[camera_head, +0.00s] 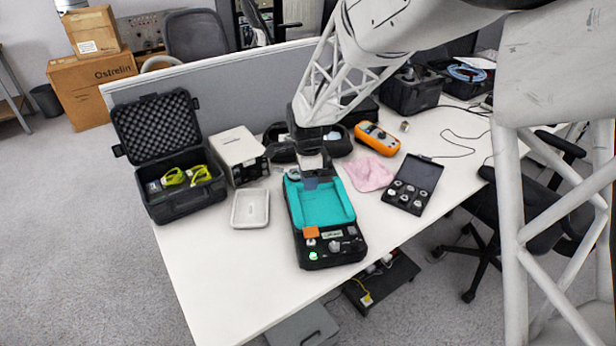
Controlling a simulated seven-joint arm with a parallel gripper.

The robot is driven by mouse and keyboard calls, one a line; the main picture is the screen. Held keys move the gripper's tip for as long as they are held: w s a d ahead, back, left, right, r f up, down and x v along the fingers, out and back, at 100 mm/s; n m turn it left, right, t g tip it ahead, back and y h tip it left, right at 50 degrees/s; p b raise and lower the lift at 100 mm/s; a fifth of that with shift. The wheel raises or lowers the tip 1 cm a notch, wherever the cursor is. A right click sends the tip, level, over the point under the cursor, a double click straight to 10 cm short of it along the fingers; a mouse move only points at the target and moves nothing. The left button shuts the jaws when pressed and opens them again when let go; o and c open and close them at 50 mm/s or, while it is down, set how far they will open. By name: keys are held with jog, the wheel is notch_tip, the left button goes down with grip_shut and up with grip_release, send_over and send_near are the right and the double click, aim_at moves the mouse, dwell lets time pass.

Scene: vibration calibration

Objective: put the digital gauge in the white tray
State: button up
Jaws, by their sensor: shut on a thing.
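The white tray (250,208) lies on the table left of a black device with a teal top (322,205). It is shallow and looks empty. My gripper (316,178) is over the back edge of the teal top, to the right of the tray and a little farther back. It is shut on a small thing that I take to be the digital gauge. A small pale round part (292,174) shows beside the fingers on the left. My fingers and wrist hide most of this thing, and I cannot tell whether it touches the device.
An open black case (170,207) and a white box (238,150) stand left and behind the tray. An orange meter (376,139), a pink cloth (369,174) and an open black box of small parts (413,183) lie to the right. The front left table is clear.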

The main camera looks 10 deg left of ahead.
jog(key=s+a+f+n, duration=0.1)
jog(key=s+a+f, duration=0.1)
jog(key=a+f, duration=0.1)
jog(key=s+a+f+n, duration=0.1)
jog(key=s+a+f, duration=0.2)
jog(key=f, duration=0.3)
jog(key=s+a+f+n, duration=0.1)
jog(key=s+a+f, duration=0.2)
jog(key=a+f, duration=0.2)
jog(key=shift+s+a, duration=0.1)
jog(key=shift+s, duration=0.1)
jog(key=shift+r, duration=0.1)
send_over(251, 210)
jog(key=shift+s+d+f, duration=0.15)
jog(key=shift+f, duration=0.2)
jog(key=shift+s+d+f, duration=0.1)
jog(key=shift+f, duration=0.25)
jog(key=shift+w+a, duration=0.3)
jog(key=shift+w, duration=0.1)
jog(key=shift+f, duration=1.8)
jog(key=shift+f, duration=0.1)
